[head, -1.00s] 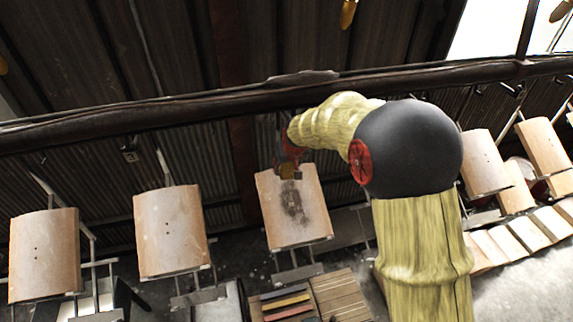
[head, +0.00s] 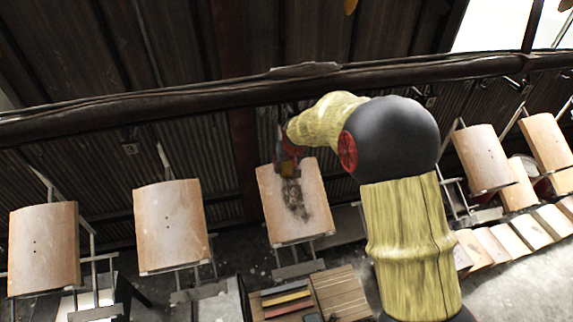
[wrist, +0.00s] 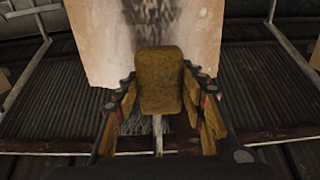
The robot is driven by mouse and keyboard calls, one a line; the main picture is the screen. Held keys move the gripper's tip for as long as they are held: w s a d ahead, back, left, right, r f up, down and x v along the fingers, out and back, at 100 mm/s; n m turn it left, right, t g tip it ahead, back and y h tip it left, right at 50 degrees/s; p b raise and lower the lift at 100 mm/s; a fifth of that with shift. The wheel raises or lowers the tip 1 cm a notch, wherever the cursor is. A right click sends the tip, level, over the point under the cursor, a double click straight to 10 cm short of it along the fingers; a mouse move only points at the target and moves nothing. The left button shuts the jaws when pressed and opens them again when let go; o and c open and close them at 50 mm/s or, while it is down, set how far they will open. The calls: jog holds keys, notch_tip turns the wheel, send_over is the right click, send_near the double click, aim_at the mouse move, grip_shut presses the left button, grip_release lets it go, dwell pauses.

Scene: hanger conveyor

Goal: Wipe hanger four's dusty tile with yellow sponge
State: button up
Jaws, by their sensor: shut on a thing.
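The dusty tile (head: 312,213) hangs near the middle of the head view, tan with a dark smudge (head: 295,200) down its centre. My gripper (head: 287,160) is at the tile's upper edge, shut on the yellow sponge (head: 288,170). In the wrist view the sponge (wrist: 160,82) sits between my gripper's two fingers (wrist: 160,100), brownish yellow. It overlaps the edge of the tile (wrist: 90,40), and the dark smudge (wrist: 155,25) runs on beyond it. I cannot tell for sure whether the sponge touches the tile.
Other tan tiles hang to the left (head: 170,225) (head: 44,248) and right (head: 482,158) (head: 546,142). A dark overhead rail (head: 180,108) crosses above them. Below are a wooden slatted surface (head: 340,295) and coloured strips (head: 285,297). A row of tiles (head: 508,240) lies at lower right.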

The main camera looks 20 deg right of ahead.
aim_at(289, 174)
jog(key=shift+b+x, duration=0.65)
jog(key=shift+x, duration=0.3)
dwell(0.3)
jog(key=shift+s, duration=0.1)
